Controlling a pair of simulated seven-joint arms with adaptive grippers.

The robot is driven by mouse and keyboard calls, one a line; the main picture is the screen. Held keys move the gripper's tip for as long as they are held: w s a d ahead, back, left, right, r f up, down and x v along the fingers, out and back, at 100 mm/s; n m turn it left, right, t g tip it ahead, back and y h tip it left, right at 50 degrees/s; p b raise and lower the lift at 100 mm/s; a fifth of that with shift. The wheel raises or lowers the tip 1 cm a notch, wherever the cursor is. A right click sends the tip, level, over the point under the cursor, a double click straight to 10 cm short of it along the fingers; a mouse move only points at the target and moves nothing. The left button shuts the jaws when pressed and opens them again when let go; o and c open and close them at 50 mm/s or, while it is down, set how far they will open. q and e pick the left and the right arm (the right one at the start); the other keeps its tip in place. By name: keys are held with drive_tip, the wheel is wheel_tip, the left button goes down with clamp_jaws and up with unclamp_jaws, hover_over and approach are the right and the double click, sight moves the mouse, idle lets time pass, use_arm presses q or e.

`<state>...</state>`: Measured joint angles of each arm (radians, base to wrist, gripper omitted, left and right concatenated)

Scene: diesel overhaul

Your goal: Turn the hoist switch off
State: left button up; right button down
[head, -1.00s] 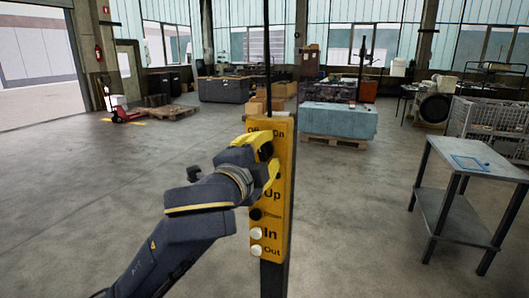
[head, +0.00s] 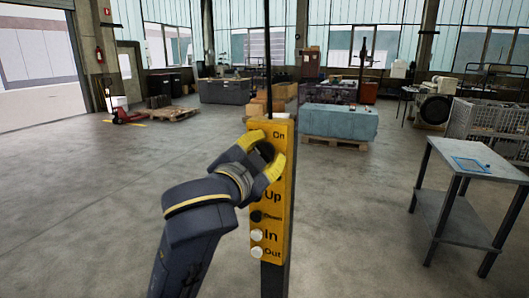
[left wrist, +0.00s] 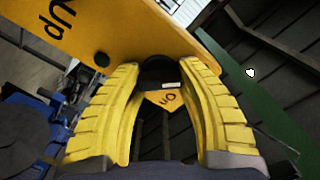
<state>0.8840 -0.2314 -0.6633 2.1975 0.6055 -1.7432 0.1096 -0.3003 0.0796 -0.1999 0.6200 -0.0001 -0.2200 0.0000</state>
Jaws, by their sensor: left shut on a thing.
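The yellow hoist control box (head: 284,218) hangs upright in front of me, with the labels On, Up, Down, In and Out showing. Its Off label is hidden by my gripper. My left gripper (head: 264,153) is at the top of the box, its yellow fingers shut on the black round hoist switch (head: 265,151). In the left wrist view the dark switch (left wrist: 159,73) sits between the tips of the two fingers, and the box (left wrist: 110,28) lies tilted behind it. The exact position of the switch is hard to tell. My right gripper is not in view.
Black and white buttons (head: 257,235) run down the box below the switch. A grey table (head: 466,168) with a blue item on it stands at right. A pallet with a blue-covered load (head: 340,122) stands farther back. The floor around the box is clear.

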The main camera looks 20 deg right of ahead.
use_arm(q)
drive_tip(key=shift+r, duration=0.1)
drive_tip(key=o, duration=1.2)
drive_tip(key=shift+s, duration=0.1)
drive_tip(key=v, duration=0.7)
drive_tip(key=shift+s+a, duration=0.1)
drive_tip(key=shift+a, duration=0.05)
